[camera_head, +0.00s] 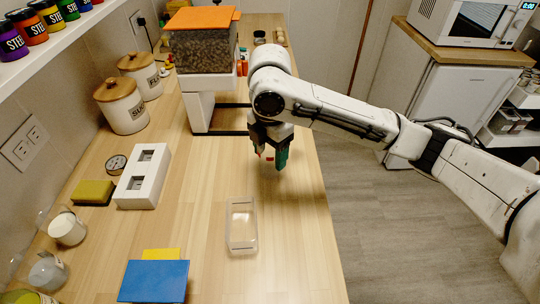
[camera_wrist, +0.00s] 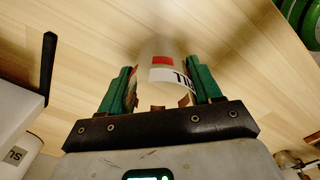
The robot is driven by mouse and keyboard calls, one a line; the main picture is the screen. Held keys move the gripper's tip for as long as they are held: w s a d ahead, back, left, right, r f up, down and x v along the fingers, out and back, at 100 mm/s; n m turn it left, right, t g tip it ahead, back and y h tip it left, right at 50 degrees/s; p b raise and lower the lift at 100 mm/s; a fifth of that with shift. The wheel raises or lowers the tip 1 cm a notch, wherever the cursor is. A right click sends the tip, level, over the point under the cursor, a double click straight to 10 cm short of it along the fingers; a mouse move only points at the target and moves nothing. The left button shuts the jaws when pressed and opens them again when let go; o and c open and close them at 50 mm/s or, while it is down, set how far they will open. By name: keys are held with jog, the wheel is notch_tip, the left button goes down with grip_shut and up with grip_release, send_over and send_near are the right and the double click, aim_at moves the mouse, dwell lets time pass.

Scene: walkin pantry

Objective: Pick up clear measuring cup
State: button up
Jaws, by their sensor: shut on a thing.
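My gripper (camera_head: 268,156) hangs over the right part of the wooden counter in the head view. In the wrist view its two green fingers (camera_wrist: 160,72) are shut on the clear measuring cup (camera_wrist: 165,58), a see-through round vessel with a red patch and a white label with dark letters. The cup sits between the fingers, and its far end is blurred against the wood. In the head view the cup is mostly hidden by my gripper; only small red bits show. I cannot tell how far it is above the counter.
A clear rectangular container (camera_head: 242,240) stands in front of my gripper. A tall dispenser with an orange lid (camera_head: 203,58) stands behind, left. A white block (camera_head: 144,178), sponge (camera_head: 93,192), canisters (camera_head: 122,106) and blue board (camera_head: 153,281) lie left. The counter's right edge is close.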

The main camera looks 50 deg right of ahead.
jog(key=shift+r, duration=0.1)
jog(key=shift+r, duration=0.2)
jog(key=s+r+b, duration=0.7)
jog(key=s+r, duration=0.5)
jog(key=s, duration=0.2)
jog(key=shift+a+r+b, duration=0.15)
jog(key=shift+a+b, duration=0.1)
jog(key=shift+b, duration=0.05)
